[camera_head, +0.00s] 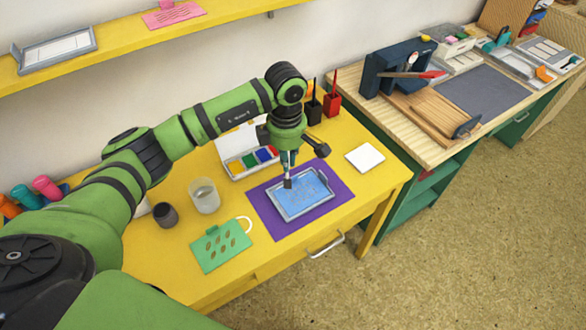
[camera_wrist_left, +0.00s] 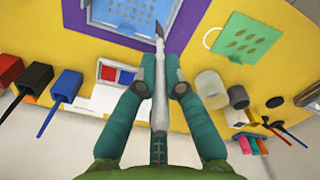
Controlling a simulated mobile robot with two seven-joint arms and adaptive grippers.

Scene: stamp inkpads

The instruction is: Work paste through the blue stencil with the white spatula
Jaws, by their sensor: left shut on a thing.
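The blue stencil (camera_head: 306,197) lies flat in a grey frame (camera_head: 276,211) on a purple mat (camera_head: 265,217). It also shows in the left wrist view (camera_wrist_left: 128,8), cut off by the top edge. My left gripper (camera_head: 288,163) points down over the stencil's back left part. In the left wrist view my left gripper (camera_wrist_left: 161,72) has its teal fingers shut on the white spatula (camera_wrist_left: 162,95). The spatula's narrow dark tip reaches towards the stencil's edge. Whether the tip touches the stencil I cannot tell. My right gripper is out of view.
An open white box of coloured pads (camera_head: 236,168) stands behind the mat. A clear cup (camera_head: 204,197), a dark cup (camera_head: 166,216) and a green stencil card (camera_head: 222,247) lie left. A white square (camera_head: 365,157) is at right. Red (camera_head: 332,104) and black holders (camera_head: 313,112) stand behind.

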